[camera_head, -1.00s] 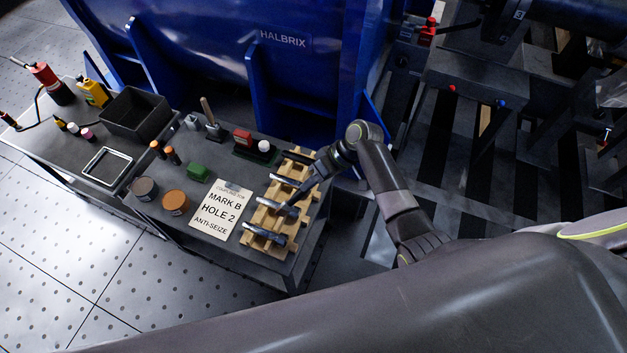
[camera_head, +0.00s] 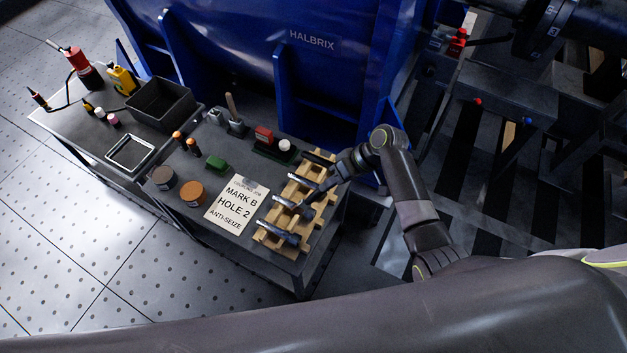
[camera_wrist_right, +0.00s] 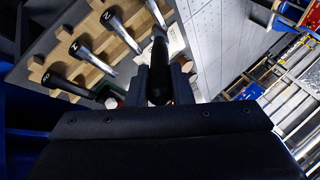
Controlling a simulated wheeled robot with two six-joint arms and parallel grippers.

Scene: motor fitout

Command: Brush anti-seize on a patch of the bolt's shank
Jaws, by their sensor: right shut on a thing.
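Several bolts with dark ends and bright shanks lie across a wooden rack (camera_head: 264,239) at the right end of the bench. In the right wrist view the bolts carry marks; one bolt (camera_wrist_right: 110,22) seems to read 2. My right gripper (camera_head: 316,193) is over the rack's right side, close to the bolts. It is shut on a dark rod-like thing (camera_wrist_right: 158,78), seen nearly end-on; I cannot tell what it is, or whether it touches a bolt. A brown tin (camera_head: 192,192) and a grey tin (camera_head: 162,177) stand left of the card. My left gripper is not in view.
A card (camera_head: 237,205) reads "MARK B HOLE 2 ANTI-SEIZE". A black bin (camera_head: 160,104) stands further left. The blue Halbrix housing (camera_head: 300,60) rises behind the bench.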

